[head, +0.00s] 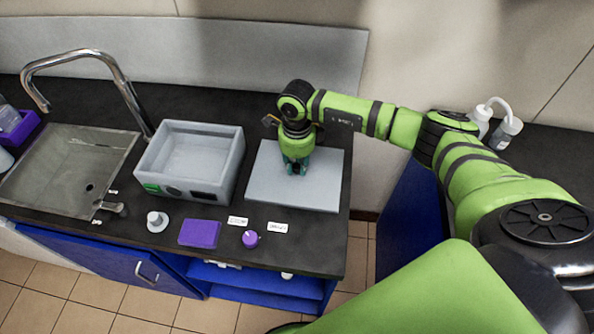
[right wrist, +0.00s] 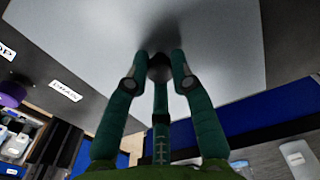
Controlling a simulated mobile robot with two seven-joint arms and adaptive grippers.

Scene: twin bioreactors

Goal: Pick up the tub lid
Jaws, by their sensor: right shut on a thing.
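The tub lid (head: 318,190) is a flat light grey plate near the right end of the dark counter. It fills much of the right wrist view (right wrist: 215,50). My right gripper (head: 296,168) comes down on it from above. Its teal fingers (right wrist: 158,75) are closed around a small dark knob (right wrist: 159,67) in the middle of the lid. The lid looks level and at or very near the counter top; I cannot tell whether there is a gap under it. The open grey tub (head: 233,160) stands just left of the lid. My left gripper is not in view.
A sink (head: 65,165) with a tall tap (head: 95,55) is at the left. A white knobbed piece (head: 157,221), a purple block (head: 200,233), a purple knob (head: 250,239) and small labels lie along the front edge. A wall panel runs behind the counter.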

